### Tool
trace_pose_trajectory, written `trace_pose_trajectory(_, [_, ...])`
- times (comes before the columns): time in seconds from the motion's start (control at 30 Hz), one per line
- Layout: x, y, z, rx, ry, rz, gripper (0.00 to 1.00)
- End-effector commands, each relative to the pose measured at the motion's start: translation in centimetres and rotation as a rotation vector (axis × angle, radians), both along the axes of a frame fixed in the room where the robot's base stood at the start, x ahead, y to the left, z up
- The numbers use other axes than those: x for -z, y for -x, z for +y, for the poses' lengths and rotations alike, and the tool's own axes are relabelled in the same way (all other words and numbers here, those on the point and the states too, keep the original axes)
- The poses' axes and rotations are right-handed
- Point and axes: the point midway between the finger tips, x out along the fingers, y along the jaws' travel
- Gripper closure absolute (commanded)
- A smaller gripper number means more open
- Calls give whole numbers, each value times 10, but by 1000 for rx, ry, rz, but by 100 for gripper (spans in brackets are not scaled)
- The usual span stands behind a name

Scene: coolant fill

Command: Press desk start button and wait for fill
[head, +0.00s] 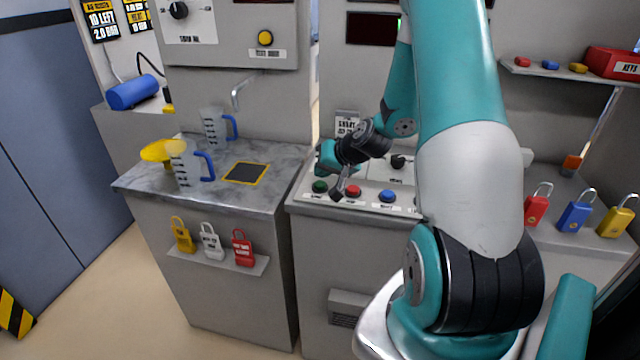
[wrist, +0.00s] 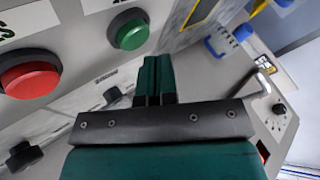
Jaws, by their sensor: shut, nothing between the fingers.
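The desk panel (head: 372,205) carries a green button (head: 320,186), a red button (head: 354,191) and a blue button (head: 387,196) in a row. My gripper (head: 338,193) is shut and empty, low over the panel between the green and red buttons. In the wrist view, the shut fingers (wrist: 154,62) point toward the green button (wrist: 130,30), which looks raised and a little beyond the tips. The red button (wrist: 30,75) is to the left there. I cannot tell whether the fingertips touch the panel. The button labels are too small or cut off to read.
A grey bench (head: 145,185) at left holds clear jugs with blue handles (head: 187,165) under and near a spout (head: 240,92), plus a dark yellow-edged pad (head: 246,173). Padlocks (head: 575,217) stand at right. A dark display (head: 372,28) is partly hidden by my arm.

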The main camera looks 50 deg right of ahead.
Motion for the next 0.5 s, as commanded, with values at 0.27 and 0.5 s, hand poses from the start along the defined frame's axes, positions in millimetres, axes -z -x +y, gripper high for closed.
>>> trace_pose_trajectory(0.27, [0, 0, 0, 0, 0, 0, 100])
trace_pose_trajectory(0.5, [5, 0, 0, 0, 0, 0, 100])
